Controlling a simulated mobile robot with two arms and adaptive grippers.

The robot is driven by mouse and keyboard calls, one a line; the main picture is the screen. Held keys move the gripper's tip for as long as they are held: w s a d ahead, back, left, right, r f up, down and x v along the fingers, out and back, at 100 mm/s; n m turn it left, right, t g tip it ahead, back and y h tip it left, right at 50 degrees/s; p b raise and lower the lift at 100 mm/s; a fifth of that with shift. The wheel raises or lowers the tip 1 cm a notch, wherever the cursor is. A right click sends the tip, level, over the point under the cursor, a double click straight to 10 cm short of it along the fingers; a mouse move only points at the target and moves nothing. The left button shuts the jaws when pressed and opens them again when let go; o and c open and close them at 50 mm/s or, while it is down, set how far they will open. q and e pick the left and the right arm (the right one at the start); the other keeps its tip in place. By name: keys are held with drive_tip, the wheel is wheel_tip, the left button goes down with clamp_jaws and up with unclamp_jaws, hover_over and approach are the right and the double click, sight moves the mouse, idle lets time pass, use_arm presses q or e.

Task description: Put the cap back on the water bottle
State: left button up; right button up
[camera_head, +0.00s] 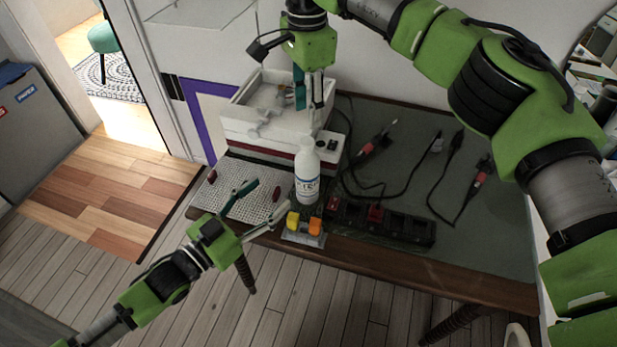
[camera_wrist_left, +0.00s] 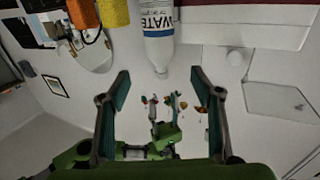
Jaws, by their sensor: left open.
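The white water bottle (camera_head: 308,180) stands upright near the table's front edge. Its labelled body and narrowing neck show upside down in the left wrist view (camera_wrist_left: 158,45). I cannot make out a separate cap in either view. My left gripper (camera_head: 267,204) is open and empty, to the left of the bottle and pointing toward it. In the left wrist view its fingers (camera_wrist_left: 158,90) are wide apart, with the bottle ahead, not between them. My right gripper (camera_head: 309,107) points down above the bottle. Its fingers look apart, but whether something small sits between them is unclear.
A white tray-topped box (camera_head: 262,125) stands behind the bottle. A black power strip (camera_head: 400,226), cables and probes lie to the right. Yellow (camera_head: 293,220) and orange (camera_head: 315,227) blocks stand in front of the bottle. A perforated mat (camera_head: 232,190) lies left.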

sight(299, 168)
use_arm(q)
drive_tip(key=shift+w+d, duration=0.1)
drive_tip(key=x, duration=1.3)
drive_tip(key=shift+w+d, duration=0.15)
drive_tip(key=shift+w, duration=0.15)
clamp_jaws()
